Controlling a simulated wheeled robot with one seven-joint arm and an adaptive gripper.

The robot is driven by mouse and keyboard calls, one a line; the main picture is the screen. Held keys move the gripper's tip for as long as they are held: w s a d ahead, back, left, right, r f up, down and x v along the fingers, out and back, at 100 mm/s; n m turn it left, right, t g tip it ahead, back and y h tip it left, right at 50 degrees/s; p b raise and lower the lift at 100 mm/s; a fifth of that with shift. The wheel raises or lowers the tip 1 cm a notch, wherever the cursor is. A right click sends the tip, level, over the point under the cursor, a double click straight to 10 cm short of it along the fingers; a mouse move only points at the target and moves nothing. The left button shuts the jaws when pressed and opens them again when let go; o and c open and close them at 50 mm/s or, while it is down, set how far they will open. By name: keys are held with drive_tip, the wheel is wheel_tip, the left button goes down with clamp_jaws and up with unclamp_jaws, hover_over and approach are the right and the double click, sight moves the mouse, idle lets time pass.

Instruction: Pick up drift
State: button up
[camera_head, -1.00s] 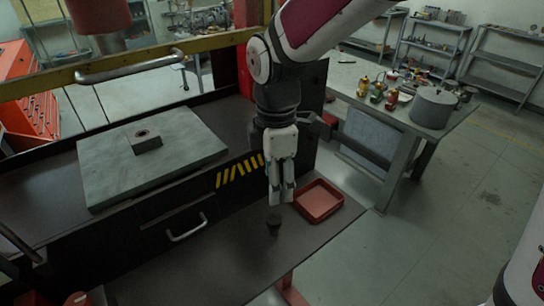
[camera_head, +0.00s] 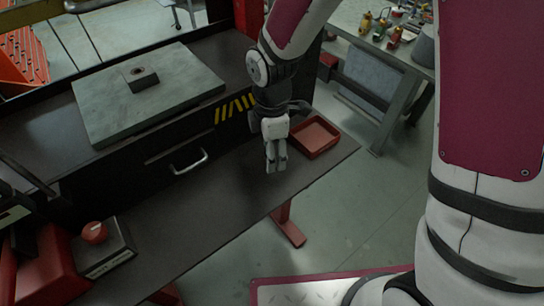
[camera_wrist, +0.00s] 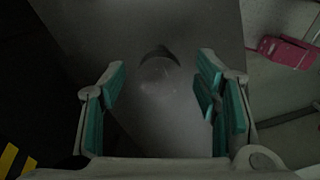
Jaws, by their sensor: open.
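The drift (camera_wrist: 160,53) shows in the wrist view as a small dark round piece with a paler, shiny round area at its near side, on the grey bench top. It lies between the lines of my two fingers and a little beyond their tips; no finger touches it that I can see. In the head view I cannot make it out; my gripper seems to cover it. My gripper (camera_head: 276,169) points down over the bench (camera_head: 215,215), left of the red tray. In the wrist view my gripper (camera_wrist: 162,85) is open and empty, with green pads apart.
A red tray (camera_head: 315,138) sits on the bench to the right of my gripper. A grey plate (camera_head: 110,105) with a small bored block (camera_head: 142,78) lies at upper left. A red button box (camera_head: 97,240) stands at lower left. The bench's front middle is clear.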

drive_tip(key=shift+f, duration=0.55)
clamp_jaws()
drive_tip(key=shift+r, duration=0.15)
